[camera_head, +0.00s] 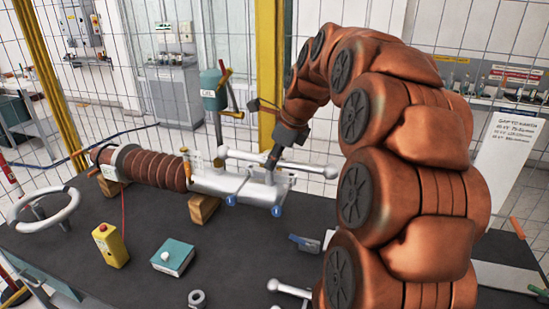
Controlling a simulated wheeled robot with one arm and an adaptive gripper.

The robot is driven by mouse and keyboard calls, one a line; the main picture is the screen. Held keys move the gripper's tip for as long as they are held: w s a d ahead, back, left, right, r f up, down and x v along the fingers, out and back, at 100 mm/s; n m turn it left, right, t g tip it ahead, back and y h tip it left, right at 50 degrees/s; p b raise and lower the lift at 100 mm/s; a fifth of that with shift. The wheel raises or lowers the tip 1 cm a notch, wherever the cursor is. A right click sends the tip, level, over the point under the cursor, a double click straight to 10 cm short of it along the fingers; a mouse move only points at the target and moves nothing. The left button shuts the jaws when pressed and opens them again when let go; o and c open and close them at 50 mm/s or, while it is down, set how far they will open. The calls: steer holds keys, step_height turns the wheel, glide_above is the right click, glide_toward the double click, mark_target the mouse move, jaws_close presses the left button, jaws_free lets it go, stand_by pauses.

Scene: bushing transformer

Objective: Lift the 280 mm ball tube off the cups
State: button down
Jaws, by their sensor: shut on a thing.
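A pale metal ball tube (308,167) lies roughly level above the silver cylinder (238,187) of the bushing, with one ball end at the left and one at the right. My gripper (272,162) comes down from above and is shut on the tube near its middle. The fingers are small and dark in this view. The cups are too small to make out, so I cannot tell whether the tube touches them. A second ball-ended tube (290,289) lies at the table's front, partly hidden by my arm.
The brown ribbed bushing (155,168) rests on wooden blocks (203,207) on the dark table (130,270). A green canister (213,90) stands behind.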

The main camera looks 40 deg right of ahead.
steer(key=shift+r+p, duration=0.6)
steer(key=shift+r, duration=1.9)
steer(key=shift+d, duration=0.1)
